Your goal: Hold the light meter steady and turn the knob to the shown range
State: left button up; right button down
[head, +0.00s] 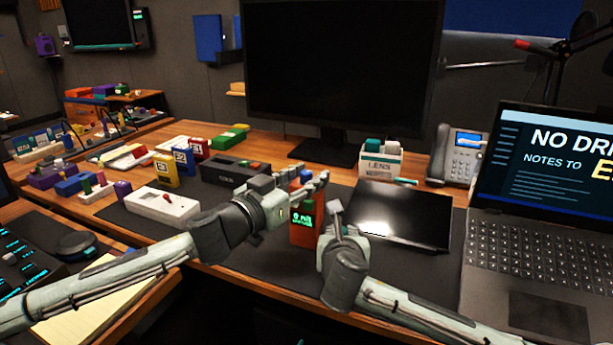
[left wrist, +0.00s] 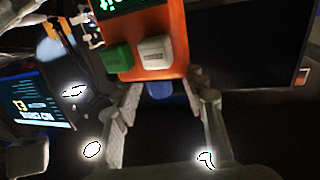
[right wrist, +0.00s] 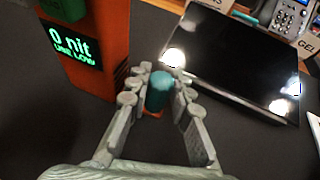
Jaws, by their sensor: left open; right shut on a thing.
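The light meter (head: 304,229) is an upright orange box on the dark desk mat. Its green display reads "0 nit USE LOW" in the right wrist view (right wrist: 75,45). My left gripper (head: 308,184) is open at the meter's upper end. The left wrist view shows the meter (left wrist: 172,18) near its spread fingertips, with a green block (left wrist: 115,58), a white block (left wrist: 155,52) and a blue part (left wrist: 159,90). My right gripper (head: 335,209) is right of the meter, shut on a teal cylinder (right wrist: 160,91). I cannot tell how the cylinder joins the meter.
A dark glossy tablet (head: 392,213) lies just right of the meter. The laptop (head: 540,240) stands further right. A white box (head: 162,205), a black box (head: 235,172) and small coloured blocks sit to the left. A large monitor (head: 340,65) stands behind.

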pick_arm(q)
grip_shut()
dwell(0.4)
jog(key=m+g+h, duration=0.4)
jog(key=m+g, duration=0.1)
jog(key=g, duration=0.1)
jog(key=m+g+h, duration=0.2)
jog(key=g, duration=0.1)
jog(key=shift+w+m+h, duration=0.15)
jog(key=shift+m+h, duration=0.15)
jog(key=m+g, duration=0.2)
jog(key=g, duration=0.2)
jog(key=m+g, duration=0.3)
jog(key=g, duration=0.1)
jog(key=shift+d+g+h, duration=0.1)
jog(key=shift+g+h, duration=0.2)
jog(key=shift+g, duration=0.1)
jog(key=shift+s+m+g, duration=0.2)
jog(key=shift+m+g, duration=0.3)
jog(key=shift+g, duration=0.1)
